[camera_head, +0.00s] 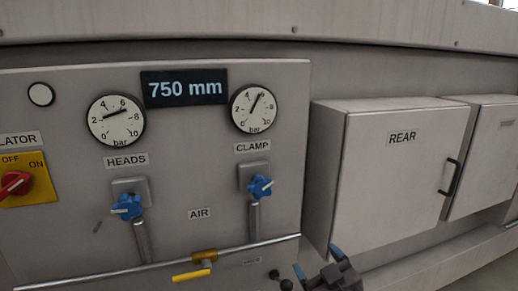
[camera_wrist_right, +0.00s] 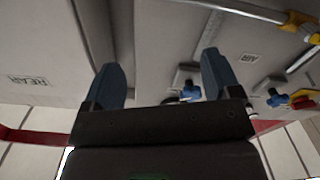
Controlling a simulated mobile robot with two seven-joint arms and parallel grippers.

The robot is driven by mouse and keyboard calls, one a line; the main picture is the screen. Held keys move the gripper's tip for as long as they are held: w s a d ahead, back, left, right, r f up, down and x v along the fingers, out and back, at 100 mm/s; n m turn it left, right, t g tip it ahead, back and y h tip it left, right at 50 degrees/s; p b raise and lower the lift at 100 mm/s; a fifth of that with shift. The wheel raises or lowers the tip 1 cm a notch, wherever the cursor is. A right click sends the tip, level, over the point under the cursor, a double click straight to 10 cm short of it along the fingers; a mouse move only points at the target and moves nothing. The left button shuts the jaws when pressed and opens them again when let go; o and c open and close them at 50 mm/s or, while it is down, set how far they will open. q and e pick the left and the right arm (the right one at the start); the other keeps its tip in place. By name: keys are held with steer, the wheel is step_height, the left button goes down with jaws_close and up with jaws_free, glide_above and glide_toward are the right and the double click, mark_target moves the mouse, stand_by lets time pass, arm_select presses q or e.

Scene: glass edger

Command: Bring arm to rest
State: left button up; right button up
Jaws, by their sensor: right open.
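My right gripper (camera_head: 318,262) shows at the bottom of the head view, in front of the panel's lower right corner and below the REAR cabinet. Its two blue-tipped fingers are apart with nothing between them. My left gripper is in neither view.
A panel (camera_head: 75,235) carries two gauges, blue knobs (camera_head: 127,207) (camera_head: 261,187), a red switch (camera_head: 15,184) and a yellow valve lever (camera_head: 192,274) on a pipe. The REAR cabinet (camera_head: 390,180), shut, stands to the right with a dark handle (camera_head: 450,177).

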steer(key=s+d+f+m+g+h, duration=0.1)
steer(key=s+d+f+m, duration=0.15)
steer(key=f, duration=0.25)
steer(key=s+d+f+m+g+h, duration=0.1)
steer(key=s+d+f+h, duration=0.1)
steer(key=s+d+f, duration=0.3)
steer(key=s+d+f+m+h, duration=0.1)
steer(key=d+f, duration=0.1)
steer(key=f, duration=0.4)
steer(key=s+d+f+m+g+h, duration=0.1)
steer(key=s+d+f, duration=0.4)
steer(key=s+f, duration=0.5)
steer(key=s+m+g, duration=0.1)
steer(key=s+g, duration=0.1)
steer(key=s, duration=0.1)
steer(key=shift+s+d+f+g+h, duration=0.15)
steer(key=shift+d+f+g+h, duration=0.15)
steer(key=shift+h, duration=0.1)
stand_by(0.9)
